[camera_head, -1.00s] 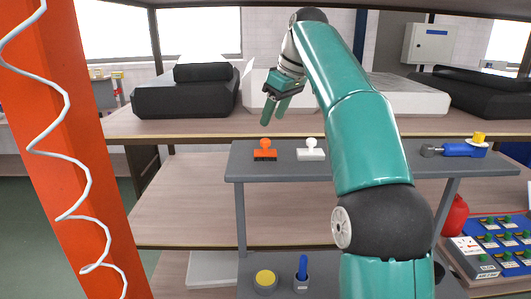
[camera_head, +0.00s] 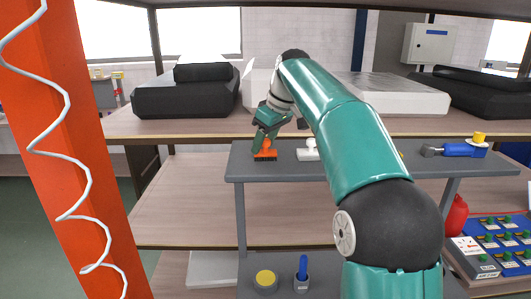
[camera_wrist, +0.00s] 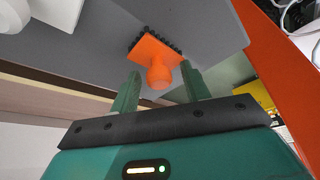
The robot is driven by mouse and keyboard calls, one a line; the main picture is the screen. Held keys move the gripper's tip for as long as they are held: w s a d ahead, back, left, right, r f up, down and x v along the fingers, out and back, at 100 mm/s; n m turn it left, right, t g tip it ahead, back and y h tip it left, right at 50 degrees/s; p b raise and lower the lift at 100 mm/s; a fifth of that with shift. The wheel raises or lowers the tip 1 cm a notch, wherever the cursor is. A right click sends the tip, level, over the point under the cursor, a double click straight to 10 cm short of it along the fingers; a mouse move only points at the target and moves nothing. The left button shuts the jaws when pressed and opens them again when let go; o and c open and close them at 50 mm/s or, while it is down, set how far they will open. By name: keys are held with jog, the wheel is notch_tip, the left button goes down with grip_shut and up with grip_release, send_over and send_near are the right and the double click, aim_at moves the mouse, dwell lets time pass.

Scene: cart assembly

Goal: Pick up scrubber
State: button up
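The scrubber, likely the orange brush with dark bristles (camera_head: 265,155), stands on the grey raised shelf (camera_head: 350,172) near its left end. It also shows in the wrist view (camera_wrist: 155,58), its orange knob pointing toward my gripper. My gripper (camera_head: 262,142) is just above and around the knob in the head view, partly covering it. In the wrist view my gripper (camera_wrist: 157,88) is open, with one green finger on each side of the knob and a gap on both sides. Nothing is held.
A white brush-like piece (camera_head: 308,151) stands close to the right on the same shelf. A blue tool (camera_head: 462,150) with a yellow part lies at the right end. A yellow button (camera_head: 265,279) and a blue-handled piece (camera_head: 302,272) are on the level below. An orange post (camera_head: 75,150) rises at left.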

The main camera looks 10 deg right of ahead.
jog(key=c, duration=0.9)
jog(key=shift+r, duration=0.2)
jog(key=shift+r, duration=0.55)
jog(key=s+d+r, duration=0.2)
jog(key=s+r, duration=0.9)
jog(key=s, duration=0.2)
jog(key=shift+s+r, duration=0.25)
jog(key=shift+s, duration=0.15)
jog(key=shift+d, duration=0.1)
